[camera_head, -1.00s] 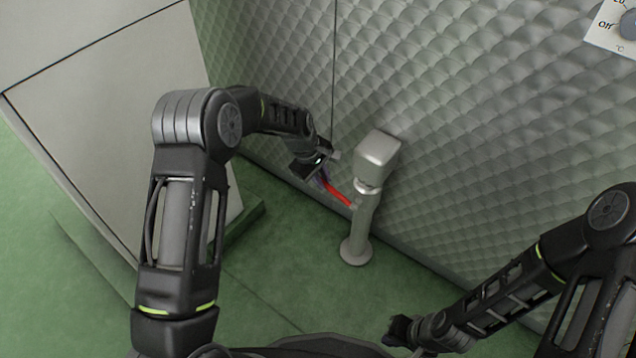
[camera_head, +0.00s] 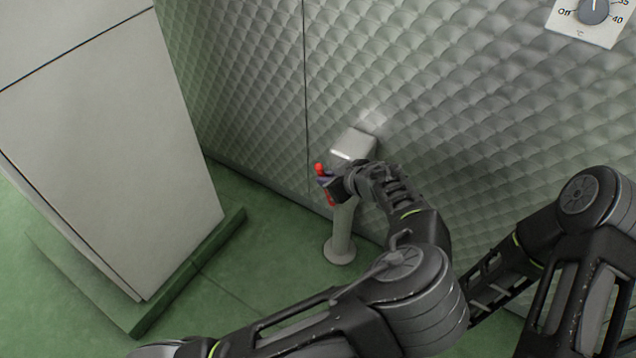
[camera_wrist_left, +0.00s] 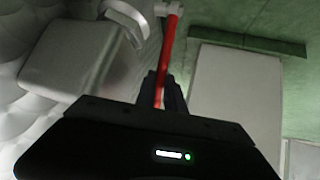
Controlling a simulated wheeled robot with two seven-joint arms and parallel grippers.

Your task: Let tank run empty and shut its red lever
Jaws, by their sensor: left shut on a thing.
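The red lever (camera_head: 331,198) sits at the grey valve post (camera_head: 342,228), low in front of the tank's quilted wall (camera_head: 250,110). My left gripper (camera_head: 330,184) is shut on the lever and covers part of it and of the post. In the left wrist view the lever (camera_wrist_left: 168,50) runs from a pale fitting down between the fingers of my left gripper (camera_wrist_left: 163,92). The post's boxy grey head (camera_head: 354,144) shows just above my wrist, and in the wrist view (camera_wrist_left: 70,58). I see no liquid; the outlet is not clear. My right gripper is out of view.
A tall pale cabinet (camera_head: 110,130) on a green plinth (camera_head: 185,285) stands at the left. A dial plate (camera_head: 590,22) is on the wall at upper right. Green floor lies open between plinth and post. My right arm is close behind my left elbow.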

